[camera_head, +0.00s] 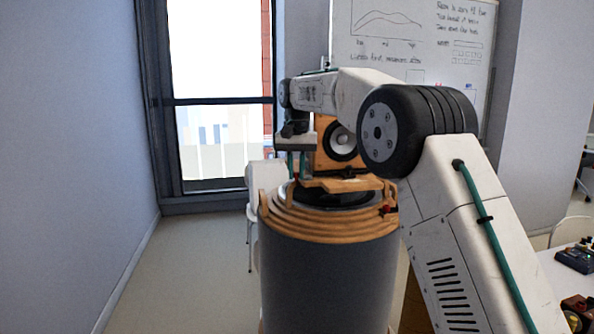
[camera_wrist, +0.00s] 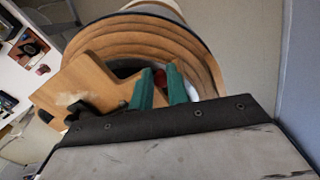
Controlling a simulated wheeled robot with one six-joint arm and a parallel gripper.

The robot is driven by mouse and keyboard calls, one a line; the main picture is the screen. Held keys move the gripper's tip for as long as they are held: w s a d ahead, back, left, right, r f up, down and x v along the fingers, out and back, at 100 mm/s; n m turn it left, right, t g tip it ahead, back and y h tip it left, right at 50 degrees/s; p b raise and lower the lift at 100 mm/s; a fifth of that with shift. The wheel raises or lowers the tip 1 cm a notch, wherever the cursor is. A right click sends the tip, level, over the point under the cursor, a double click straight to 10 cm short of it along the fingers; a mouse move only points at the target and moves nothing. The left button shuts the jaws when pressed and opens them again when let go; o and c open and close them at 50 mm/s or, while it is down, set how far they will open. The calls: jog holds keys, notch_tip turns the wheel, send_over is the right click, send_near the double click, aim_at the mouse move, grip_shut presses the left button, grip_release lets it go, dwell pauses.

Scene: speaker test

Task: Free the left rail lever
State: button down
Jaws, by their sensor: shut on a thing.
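A grey drum (camera_head: 328,280) with stacked wooden rings (camera_head: 335,228) around its top stands in front of me. My gripper (camera_head: 296,176) points down at the left of the drum top, its green fingers shut on the left rail lever. The lever's red knob (camera_wrist: 164,74) shows partly between the fingers (camera_wrist: 160,88) in the wrist view; the fingers hide the rest. A second red-knobbed lever (camera_head: 387,209) sits on the right side of the rings. A wooden board (camera_head: 345,185) lies over the drum's dark opening; it also shows in the wrist view (camera_wrist: 95,75).
A wooden speaker box (camera_head: 326,157) with a white-ringed cone stands behind the board, partly hidden by my arm. A white table (camera_head: 565,275) with small devices is at the right. A whiteboard (camera_head: 420,45) hangs behind. The floor (camera_head: 185,275) at the left is clear.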

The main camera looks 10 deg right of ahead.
jog(key=shift+w+d+f, duration=0.2)
jog(key=c, duration=1.4)
grip_release()
jog(key=shift+f, duration=0.1)
jog(key=shift+o, duration=0.2)
jog(key=shift+w+d, duration=0.1)
jog(key=shift+w, duration=0.05)
jog(key=shift+a+r, duration=0.25)
jog(key=shift+r, duration=0.1)
notch_tip(320, 180, up, 7)
jog(key=shift+d+f, duration=0.1)
jog(key=shift+r, duration=0.3)
